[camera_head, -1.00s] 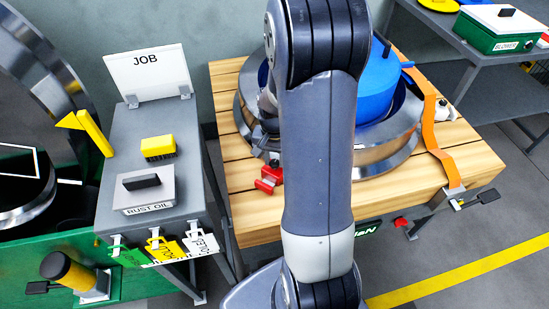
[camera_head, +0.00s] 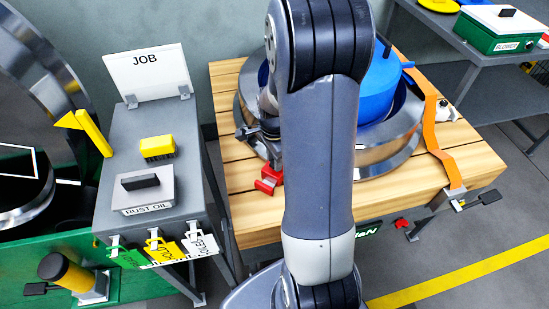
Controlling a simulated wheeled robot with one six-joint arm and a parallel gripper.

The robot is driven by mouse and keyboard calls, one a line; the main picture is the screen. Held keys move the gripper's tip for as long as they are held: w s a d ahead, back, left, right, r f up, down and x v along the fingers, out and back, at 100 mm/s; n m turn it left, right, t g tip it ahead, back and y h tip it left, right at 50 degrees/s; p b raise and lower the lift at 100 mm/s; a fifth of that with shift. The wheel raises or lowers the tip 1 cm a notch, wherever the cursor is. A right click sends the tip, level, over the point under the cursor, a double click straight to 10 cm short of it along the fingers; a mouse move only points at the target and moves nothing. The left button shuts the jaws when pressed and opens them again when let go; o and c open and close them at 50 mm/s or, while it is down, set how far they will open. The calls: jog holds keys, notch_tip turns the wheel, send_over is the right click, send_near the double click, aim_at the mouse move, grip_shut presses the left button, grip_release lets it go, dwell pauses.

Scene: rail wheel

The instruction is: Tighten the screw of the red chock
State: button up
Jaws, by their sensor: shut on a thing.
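The red chock (camera_head: 268,180) sits on the wooden table top (camera_head: 262,212), against the lower left side of the steel wheel (camera_head: 385,160). My gripper (camera_head: 265,146), dark and partly hidden behind my arm, is just above and behind the chock at the wheel's left edge. It is shut on the chock's screw, as far as the view shows. The screw itself is hidden by the gripper, and the fingertips are hard to make out. My grey arm covers the middle of the view and part of the wheel.
A blue part (camera_head: 382,85) stands on the wheel, and an orange strip (camera_head: 436,130) lies at its right. A grey bench (camera_head: 190,190) with a yellow brush (camera_head: 157,148) and a rust oil box (camera_head: 143,190) stands left. The table's front left is clear.

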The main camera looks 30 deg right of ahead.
jog(key=shift+m, duration=0.6)
jog(key=o, duration=1)
notch_tip(320, 180, up, 11)
jog(key=shift+p, duration=0.4)
jog(key=shift+f, duration=0.1)
